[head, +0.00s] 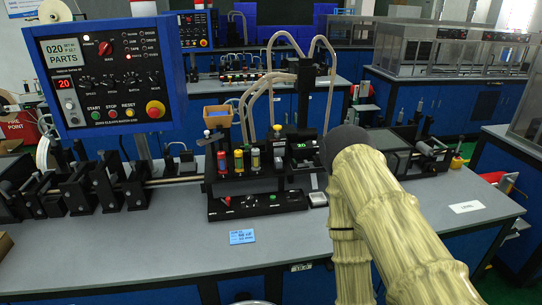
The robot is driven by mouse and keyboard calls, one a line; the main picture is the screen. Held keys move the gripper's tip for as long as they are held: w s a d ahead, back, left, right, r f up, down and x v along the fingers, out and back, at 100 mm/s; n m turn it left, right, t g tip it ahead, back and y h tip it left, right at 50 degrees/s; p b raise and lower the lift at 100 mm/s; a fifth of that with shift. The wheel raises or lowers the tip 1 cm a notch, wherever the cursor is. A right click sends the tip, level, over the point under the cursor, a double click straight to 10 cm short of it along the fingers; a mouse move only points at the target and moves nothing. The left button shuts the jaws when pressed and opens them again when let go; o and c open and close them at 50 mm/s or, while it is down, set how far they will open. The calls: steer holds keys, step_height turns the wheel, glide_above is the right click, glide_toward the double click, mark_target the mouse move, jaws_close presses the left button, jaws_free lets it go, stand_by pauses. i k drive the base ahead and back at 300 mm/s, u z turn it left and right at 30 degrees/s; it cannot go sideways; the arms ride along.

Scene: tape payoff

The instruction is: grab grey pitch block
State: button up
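I cannot pick out the grey pitch block for certain. A small grey piece (318,199) lies on the bench at the right end of the black machine base, just left of my arm; it is too small to identify. A row of small upright pieces with coloured parts, among them a yellow one (238,160) and a green one (255,160), stands on the black machine (245,205). My arm, in a pale ribbed sleeve, reaches in from the lower right and ends in a dark rounded part over the bench. My gripper's fingers do not show.
A blue control panel (105,75) stands at the upper left. Black rollers (85,190) line the bench's left end, and a roller unit (430,150) is at its right. A blue label (242,237) lies in front of the machine. The grey bench top (130,245) is clear at front left.

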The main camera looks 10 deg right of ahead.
mark_target(278, 161)
steer(key=u, duration=3.4)
steer(key=k, duration=2.05)
steer(key=z, duration=2.2)
